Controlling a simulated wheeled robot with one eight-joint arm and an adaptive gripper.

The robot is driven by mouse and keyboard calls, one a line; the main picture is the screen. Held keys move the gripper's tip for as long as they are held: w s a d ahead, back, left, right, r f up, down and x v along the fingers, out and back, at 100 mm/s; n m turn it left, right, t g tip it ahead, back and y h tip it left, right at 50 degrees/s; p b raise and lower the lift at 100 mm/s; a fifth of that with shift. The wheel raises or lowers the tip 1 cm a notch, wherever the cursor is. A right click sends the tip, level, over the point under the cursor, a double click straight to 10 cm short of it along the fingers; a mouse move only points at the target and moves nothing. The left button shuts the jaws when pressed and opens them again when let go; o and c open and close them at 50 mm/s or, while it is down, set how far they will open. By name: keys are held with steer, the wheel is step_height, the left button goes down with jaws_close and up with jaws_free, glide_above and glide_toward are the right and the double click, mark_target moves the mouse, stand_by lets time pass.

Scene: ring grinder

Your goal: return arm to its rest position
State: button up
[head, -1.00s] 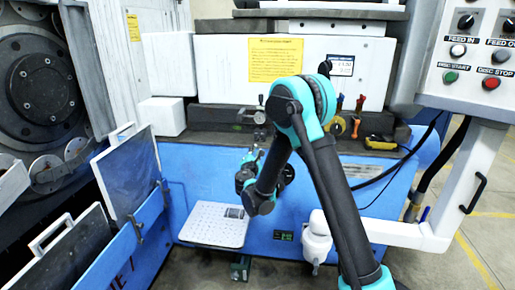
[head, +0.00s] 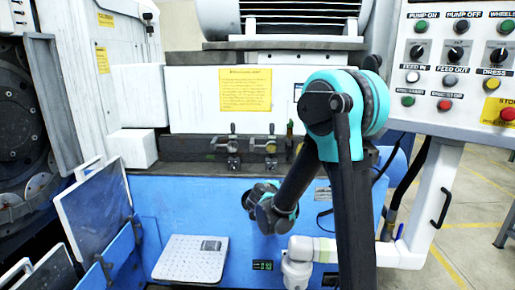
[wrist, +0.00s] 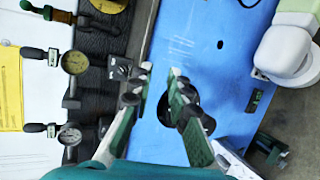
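My arm (head: 345,130), teal and black, stands folded in front of the blue machine in the head view, its elbow high and its forearm slanting down left to the wrist joints (head: 272,208). The gripper fingers cannot be made out there. In the wrist view my gripper (wrist: 161,72) has two dark green and black fingers with a clear gap between the tips. Nothing is held between them. Behind them is the machine's blue front panel (wrist: 205,45), with no visible contact.
Two dial gauges (wrist: 74,62) (wrist: 69,134) are left of the fingers in the wrist view. A control panel (head: 455,65) and its white support arm (head: 430,205) stand right of my arm. A white perforated plate (head: 185,262) is low left, near upright panels (head: 90,210).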

steer(key=s+d+f+m+g, duration=0.2)
steer(key=s+d+m+g, duration=0.15)
steer(key=s+d, duration=0.35)
steer(key=s+d+f+m+g, duration=0.2)
steer(key=s+d+m, duration=0.3)
steer(key=s, duration=0.4)
steer(key=s+f+m+g+y, duration=0.1)
steer(key=s+f+m+y, duration=0.1)
steer(key=s, duration=0.6)
steer(key=s+a+f+m+g+y, duration=0.1)
steer(key=s+f+m+g+y, duration=0.1)
steer(key=s+m, duration=0.3)
steer(key=s+f, duration=0.1)
steer(key=s, duration=0.3)
steer(key=shift+a+f+y, duration=0.15)
steer(key=shift+f+y, duration=0.15)
steer(key=shift+f, duration=0.1)
